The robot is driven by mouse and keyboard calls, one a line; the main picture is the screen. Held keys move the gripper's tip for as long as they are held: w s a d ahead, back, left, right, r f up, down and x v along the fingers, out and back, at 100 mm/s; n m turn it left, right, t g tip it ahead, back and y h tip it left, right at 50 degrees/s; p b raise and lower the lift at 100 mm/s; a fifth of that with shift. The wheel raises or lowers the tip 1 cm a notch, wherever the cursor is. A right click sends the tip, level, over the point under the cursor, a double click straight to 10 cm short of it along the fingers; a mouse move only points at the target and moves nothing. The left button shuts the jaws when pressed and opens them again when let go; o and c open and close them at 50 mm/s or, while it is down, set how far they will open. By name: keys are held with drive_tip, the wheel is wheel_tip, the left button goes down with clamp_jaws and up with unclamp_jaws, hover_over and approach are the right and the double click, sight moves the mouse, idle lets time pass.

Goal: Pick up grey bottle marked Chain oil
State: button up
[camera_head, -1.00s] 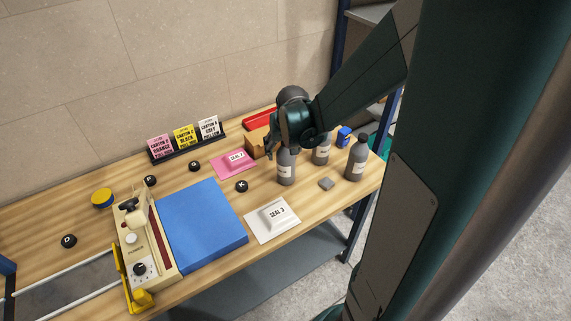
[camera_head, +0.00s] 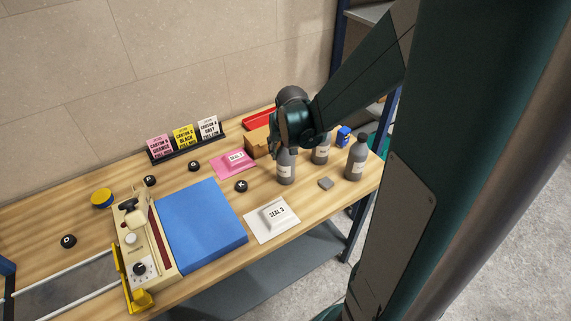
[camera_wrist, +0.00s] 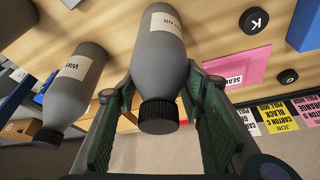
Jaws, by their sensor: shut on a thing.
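A grey bottle (camera_head: 286,168) with a black cap and white label stands upright on the wooden table, leftmost of three similar bottles. My gripper (camera_head: 285,146) is at its top, coming from above. In the wrist view my gripper (camera_wrist: 160,88) is shut on this bottle (camera_wrist: 162,62), with one green finger on each side of its neck and shoulder. Its label is partly cut off and seen at an angle; the end seems to read "OIL". In the head view the gripper hides its cap.
A second grey bottle (camera_head: 321,150) stands close by on the right, and a third (camera_head: 356,160) near the table's right end. A grey block (camera_head: 326,183) lies in front. A pink SEAL sheet (camera_head: 233,163) and white SEAL 3 piece (camera_head: 272,218) lie leftward.

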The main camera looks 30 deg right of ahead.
drive_tip(key=shift+c, duration=0.9)
drive_tip(key=shift+r, duration=0.1)
